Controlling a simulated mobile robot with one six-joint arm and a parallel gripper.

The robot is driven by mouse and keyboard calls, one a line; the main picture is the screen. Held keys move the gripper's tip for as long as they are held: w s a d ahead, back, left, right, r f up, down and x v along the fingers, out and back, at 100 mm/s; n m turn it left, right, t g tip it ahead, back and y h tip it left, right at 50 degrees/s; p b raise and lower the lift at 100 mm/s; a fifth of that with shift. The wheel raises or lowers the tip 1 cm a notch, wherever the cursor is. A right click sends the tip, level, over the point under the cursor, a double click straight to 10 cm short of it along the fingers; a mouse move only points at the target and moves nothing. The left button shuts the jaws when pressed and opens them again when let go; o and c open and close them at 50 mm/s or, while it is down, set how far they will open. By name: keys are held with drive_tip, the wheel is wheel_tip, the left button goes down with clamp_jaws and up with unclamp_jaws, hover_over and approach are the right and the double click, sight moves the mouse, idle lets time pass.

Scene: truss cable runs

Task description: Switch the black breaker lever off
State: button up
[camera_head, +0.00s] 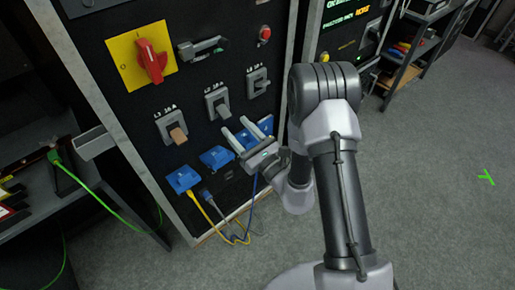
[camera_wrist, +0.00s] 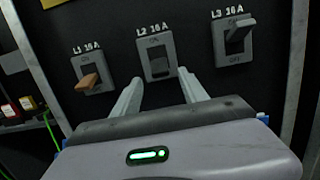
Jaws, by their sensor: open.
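Three breakers sit in a row on the black panel. The right one, L3, has a black lever (camera_head: 258,84); in the wrist view that lever (camera_wrist: 239,32) stands in the upper part of its plate, toward the ON mark. The middle breaker, L2, has a grey lever (camera_wrist: 161,69) low in its plate. The left breaker, L1, has a tan lever (camera_wrist: 90,82). My gripper (camera_head: 237,128) is open and empty, in front of the panel below L2 and L3. In the wrist view its fingers (camera_wrist: 159,82) flank the lower end of L2, left of and below L3.
A yellow plate with a red rotary switch (camera_head: 151,62) and a grey handle (camera_head: 203,47) are above the breakers. Blue sockets (camera_head: 182,179) with hanging cables are below. A side shelf (camera_head: 35,150) stands left. The floor (camera_head: 430,180) at right is clear.

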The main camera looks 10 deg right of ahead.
drive_tip(key=v, duration=1.2)
